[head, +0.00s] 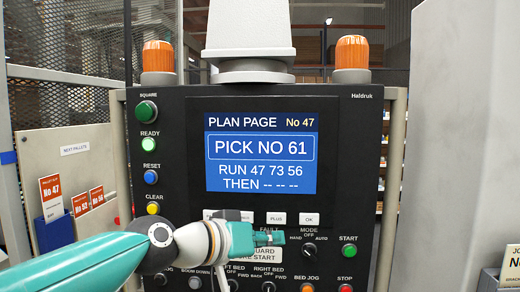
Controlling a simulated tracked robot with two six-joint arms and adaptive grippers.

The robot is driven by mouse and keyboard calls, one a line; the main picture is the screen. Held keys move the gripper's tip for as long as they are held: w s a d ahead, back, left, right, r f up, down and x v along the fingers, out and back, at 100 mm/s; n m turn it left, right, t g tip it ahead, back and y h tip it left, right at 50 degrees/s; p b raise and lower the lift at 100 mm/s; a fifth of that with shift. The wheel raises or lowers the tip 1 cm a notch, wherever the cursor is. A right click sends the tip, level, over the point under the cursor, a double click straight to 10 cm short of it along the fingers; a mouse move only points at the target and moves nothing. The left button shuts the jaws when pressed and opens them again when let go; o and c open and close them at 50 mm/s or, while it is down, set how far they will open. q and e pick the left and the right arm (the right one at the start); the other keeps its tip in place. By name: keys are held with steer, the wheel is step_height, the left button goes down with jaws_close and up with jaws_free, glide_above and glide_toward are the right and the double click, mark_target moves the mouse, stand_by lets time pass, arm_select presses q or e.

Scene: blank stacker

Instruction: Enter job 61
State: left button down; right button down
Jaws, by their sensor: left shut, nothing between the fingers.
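The black control panel (355,190) faces me. Its blue screen (261,182) reads "PLAN PAGE No 47", "PICK NO 61", "RUN 47 73 56", then "THEN" with dashes. Below it are pale keys: PLUS (275,217) and OK (309,219) show clearly. The keys to their left are partly hidden by my left gripper (272,237). That gripper is shut and empty, pointing right just below the PLUS key, in front of the FAULT label. I cannot tell whether it touches the panel. My right gripper is not in view.
Around the arm are the green START button (349,251), red STOP (346,288), MODE selector (308,240) and CLEAR button (153,208). READY (149,145) is lit green. Job cards (51,188) stand at left; another card (512,266) is at right.

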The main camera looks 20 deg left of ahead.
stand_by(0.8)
arm_select(q)
steer(key=s+d+b, duration=0.1)
steer(key=d+b, duration=0.1)
steer(key=d, duration=0.5)
steer(key=shift+s+d, duration=0.35)
steer(key=shift+d, duration=0.05)
steer(key=shift+w, duration=0.1)
glide_toward(323, 226)
steer(key=shift+d+x, duration=0.2)
steer(key=shift+x, duration=1.6)
steer(key=shift+p, duration=0.3)
steer(key=shift+w, duration=0.3)
